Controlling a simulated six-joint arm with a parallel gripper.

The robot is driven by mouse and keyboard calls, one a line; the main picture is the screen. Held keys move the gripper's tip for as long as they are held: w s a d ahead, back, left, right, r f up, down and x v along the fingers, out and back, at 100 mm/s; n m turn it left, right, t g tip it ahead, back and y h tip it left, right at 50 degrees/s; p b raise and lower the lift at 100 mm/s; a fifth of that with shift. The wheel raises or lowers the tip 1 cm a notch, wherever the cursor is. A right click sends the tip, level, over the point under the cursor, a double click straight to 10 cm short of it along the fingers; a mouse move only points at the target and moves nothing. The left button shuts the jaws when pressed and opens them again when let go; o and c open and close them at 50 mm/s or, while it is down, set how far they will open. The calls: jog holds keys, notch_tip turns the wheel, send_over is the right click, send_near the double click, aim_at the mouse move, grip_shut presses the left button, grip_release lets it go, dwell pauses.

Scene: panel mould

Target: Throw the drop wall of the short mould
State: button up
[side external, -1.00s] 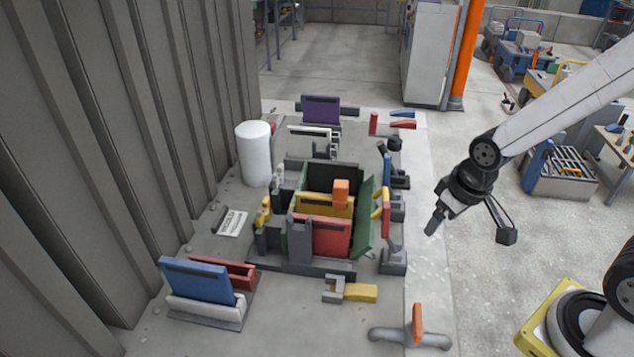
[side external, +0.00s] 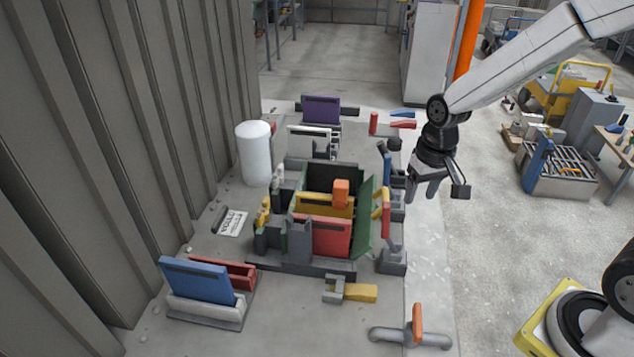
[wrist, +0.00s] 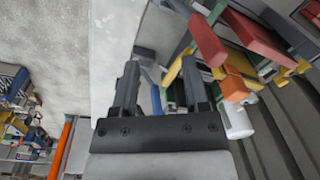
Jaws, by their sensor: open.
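The mould (side external: 300,245) is a dark grey box on the bench with a yellow panel (side external: 313,203) and a red panel (side external: 325,238) standing in it. A green wall (side external: 366,215) on its right side leans outward. I cannot tell for sure which part is the short mould's drop wall. Beside the green wall are a red handle (side external: 386,222) and a yellow piece (side external: 380,203); the red handle also shows in the wrist view (wrist: 206,42). My gripper (side external: 422,192) is open and empty, pointing down, right of the mould and apart from it.
An orange block (side external: 341,193) stands up at the yellow panel. A blue upright lever (side external: 387,165) stands behind the red handle. A white cylinder (side external: 254,153) stands back left. A blue panel (side external: 196,278) is front left and an orange-handled pipe (side external: 417,325) front right. Open floor lies right of the bench.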

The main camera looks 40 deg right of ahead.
aim_at(386, 195)
jog(key=shift+w+d+r+m+g+y, duration=0.1)
jog(key=shift+w+d+m+g+y, duration=0.65)
jog(key=shift+w, duration=1.2)
jog(key=shift+w+d+f+m+g+y, duration=0.15)
jog(key=shift+w+d+m+g, duration=0.3)
jog(key=shift+w+m, duration=1.05)
jog(key=shift+w+d+r+m+g+y, duration=0.15)
jog(key=shift+w+d+m+g+y, duration=0.5)
jog(key=shift+w, duration=1.7)
jog(key=shift+a, duration=0.15)
jog(key=shift+h, duration=0.25)
jog(key=shift+x, duration=3.95)
grip_shut()
